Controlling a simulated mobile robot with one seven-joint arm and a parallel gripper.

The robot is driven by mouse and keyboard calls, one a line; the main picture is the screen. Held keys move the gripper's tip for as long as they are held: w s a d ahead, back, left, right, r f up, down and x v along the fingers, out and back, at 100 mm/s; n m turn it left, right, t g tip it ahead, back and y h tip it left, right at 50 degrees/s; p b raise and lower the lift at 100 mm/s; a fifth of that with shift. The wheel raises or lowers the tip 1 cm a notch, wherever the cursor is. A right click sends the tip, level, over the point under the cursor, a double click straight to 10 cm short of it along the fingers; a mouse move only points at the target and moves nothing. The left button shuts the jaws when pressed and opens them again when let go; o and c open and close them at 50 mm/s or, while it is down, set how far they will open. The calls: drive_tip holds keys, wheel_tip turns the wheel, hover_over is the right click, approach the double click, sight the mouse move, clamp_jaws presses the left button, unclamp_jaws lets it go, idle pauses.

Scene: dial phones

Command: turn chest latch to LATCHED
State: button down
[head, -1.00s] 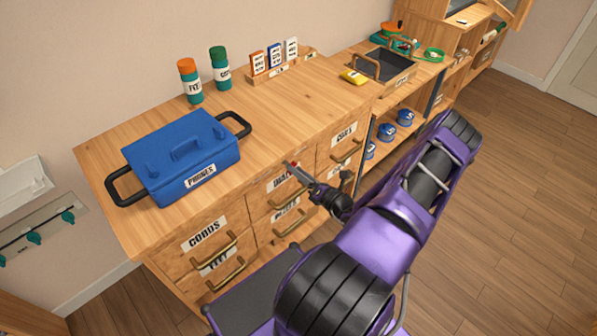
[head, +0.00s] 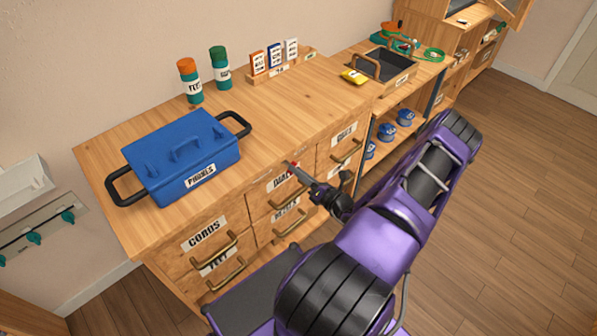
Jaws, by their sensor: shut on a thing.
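The wooden chest of drawers (head: 215,206) stands in the middle of the head view, with labelled drawer fronts. A small red piece (head: 294,168), probably the chest latch, shows at its upper front, just above the drawer label that seems to read DIAL. My gripper (head: 291,168) reaches in from the lower right and is shut on this red piece. The jaws hide most of it, so its shape and which way it points cannot be told. No LATCHED marking can be read.
A blue box (head: 182,158) labelled PHONES with black handles sits on the chest top. Two bottles (head: 190,82) and a card rack (head: 281,71) stand at the back. A dark tray (head: 385,66) is on the lower bench at right. The chest top's middle is clear.

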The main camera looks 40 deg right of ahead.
drive_tip(key=shift+a+n+b, duration=0.15)
drive_tip(key=shift+n+b, duration=0.45)
drive_tip(key=shift+n, duration=8)
drive_tip(key=c, duration=0.9)
unclamp_jaws()
drive_tip(key=s, duration=0.5)
drive_tip(key=s+d, duration=0.1)
drive_tip(key=s, duration=1.1)
drive_tip(key=shift+s+d+b, duration=0.15)
drive_tip(key=shift+s+b, duration=0.1)
drive_tip(key=shift+b, duration=0.1)
